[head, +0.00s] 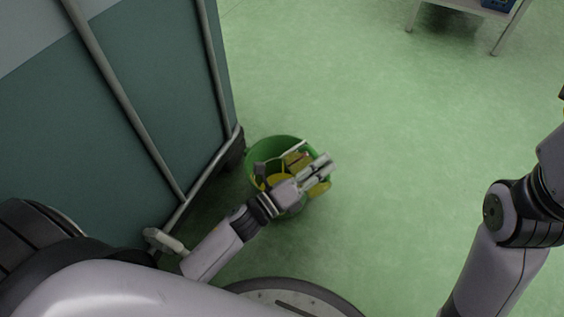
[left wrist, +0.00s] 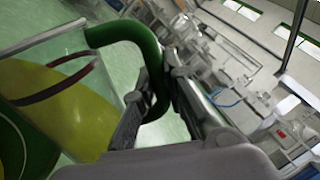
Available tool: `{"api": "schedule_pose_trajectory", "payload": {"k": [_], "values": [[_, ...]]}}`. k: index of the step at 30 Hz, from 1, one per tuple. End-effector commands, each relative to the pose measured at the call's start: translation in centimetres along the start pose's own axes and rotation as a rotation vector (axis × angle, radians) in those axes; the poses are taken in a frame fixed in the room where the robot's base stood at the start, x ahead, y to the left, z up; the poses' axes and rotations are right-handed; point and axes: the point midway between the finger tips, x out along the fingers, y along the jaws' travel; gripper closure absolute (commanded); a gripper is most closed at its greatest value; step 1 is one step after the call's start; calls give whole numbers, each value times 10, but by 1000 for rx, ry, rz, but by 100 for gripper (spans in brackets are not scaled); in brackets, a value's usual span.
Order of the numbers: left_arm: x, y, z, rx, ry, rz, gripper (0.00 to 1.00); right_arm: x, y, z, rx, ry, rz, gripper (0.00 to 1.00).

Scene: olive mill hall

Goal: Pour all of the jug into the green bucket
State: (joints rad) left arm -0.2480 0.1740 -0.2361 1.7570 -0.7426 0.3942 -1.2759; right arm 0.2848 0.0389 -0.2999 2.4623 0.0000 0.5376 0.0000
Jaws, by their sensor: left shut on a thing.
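The green bucket (head: 263,149) stands on the floor in the head view, close to the teal cabinet. My left gripper (head: 322,168) is over the bucket and hides part of it. In the left wrist view, the gripper is shut on the curved green handle of the clear jug (left wrist: 66,112). The jug holds yellow liquid and has a dark band near its top. Yellow patches show around the gripper in the head view, over the bucket's opening. I cannot tell how far the jug is tilted or whether liquid is flowing. My right gripper is out of view.
The teal cabinet (head: 160,70) with grey rails (head: 125,100) and a dark caster rises just left of the bucket. A pale table (head: 463,8) stands at the top right. The green floor (head: 400,130) right of the bucket is clear.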

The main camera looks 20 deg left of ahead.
Motion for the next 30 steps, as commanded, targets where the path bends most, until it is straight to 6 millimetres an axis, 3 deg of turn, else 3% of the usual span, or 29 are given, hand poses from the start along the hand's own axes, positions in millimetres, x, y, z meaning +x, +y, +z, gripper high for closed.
{"api": "schedule_pose_trajectory", "payload": {"k": [30], "values": [[0,0,4,-69,-15,-3,100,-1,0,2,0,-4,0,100]]}}
